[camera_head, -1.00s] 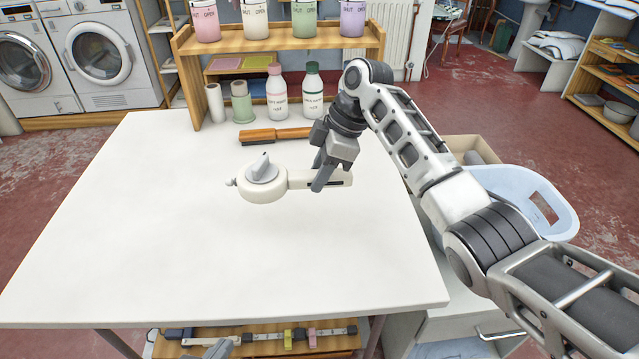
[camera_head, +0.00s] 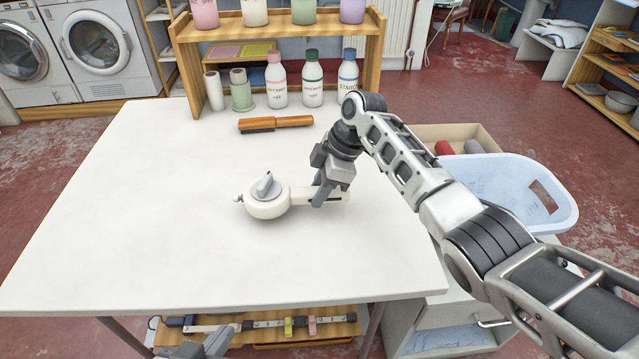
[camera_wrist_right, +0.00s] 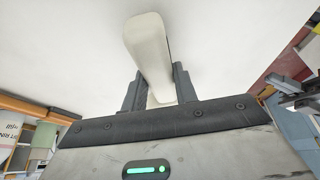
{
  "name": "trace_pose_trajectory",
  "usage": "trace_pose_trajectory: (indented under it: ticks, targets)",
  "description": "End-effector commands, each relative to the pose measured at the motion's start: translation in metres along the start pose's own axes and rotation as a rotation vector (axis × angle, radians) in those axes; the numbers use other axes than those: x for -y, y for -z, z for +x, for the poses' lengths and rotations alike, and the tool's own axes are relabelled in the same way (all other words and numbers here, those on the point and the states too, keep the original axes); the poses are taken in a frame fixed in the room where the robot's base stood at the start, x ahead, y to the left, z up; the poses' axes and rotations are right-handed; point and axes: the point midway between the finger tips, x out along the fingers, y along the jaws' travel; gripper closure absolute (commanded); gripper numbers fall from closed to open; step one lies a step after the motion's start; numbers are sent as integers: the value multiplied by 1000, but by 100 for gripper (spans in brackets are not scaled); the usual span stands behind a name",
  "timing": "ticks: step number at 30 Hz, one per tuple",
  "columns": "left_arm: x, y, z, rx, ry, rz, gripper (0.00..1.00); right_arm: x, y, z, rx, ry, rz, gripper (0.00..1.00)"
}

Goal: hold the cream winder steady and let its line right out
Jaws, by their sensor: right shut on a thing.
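The cream winder (camera_head: 267,207) is on or just above the white table, with a round body, a grey crank knob on top and a handle reaching right. A small nub, perhaps the line's end, sticks out at its left; no drawn-out line shows. My right gripper (camera_head: 322,196) is shut on the handle, one finger showing in front of it. In the right wrist view the pale handle (camera_wrist_right: 149,48) sits between both fingers. My left gripper (camera_head: 206,347) shows only partly at the bottom edge, below the table's front edge, away from the winder; its jaws are unclear.
A wooden-handled brush (camera_head: 276,123) lies behind the winder. Bottles and a wooden shelf (camera_head: 282,43) stand at the back of the table (camera_head: 120,220). A blue basket (camera_head: 510,185) and a box are to the right. The table's left and front are clear.

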Motion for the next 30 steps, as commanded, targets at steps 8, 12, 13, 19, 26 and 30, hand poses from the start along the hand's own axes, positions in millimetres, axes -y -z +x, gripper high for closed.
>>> trace_pose_trajectory:
  ticks: [8,12,13,19,26,30]
  targets:
    - [0,0,0,0,0,0,100,0,-2,6,-1,0,1,100]
    - [0,0,0,0,0,0,100,0,-5,14,-1,1,0,100]
    - [0,0,0,0,0,0,100,0,-6,16,-1,1,0,100]
    - [0,0,0,0,0,0,100,0,-9,23,-1,0,1,100]
    - [0,0,0,0,0,0,100,0,-9,24,-1,0,0,100]
    - [0,0,0,0,0,0,100,0,-9,24,-1,0,0,100]
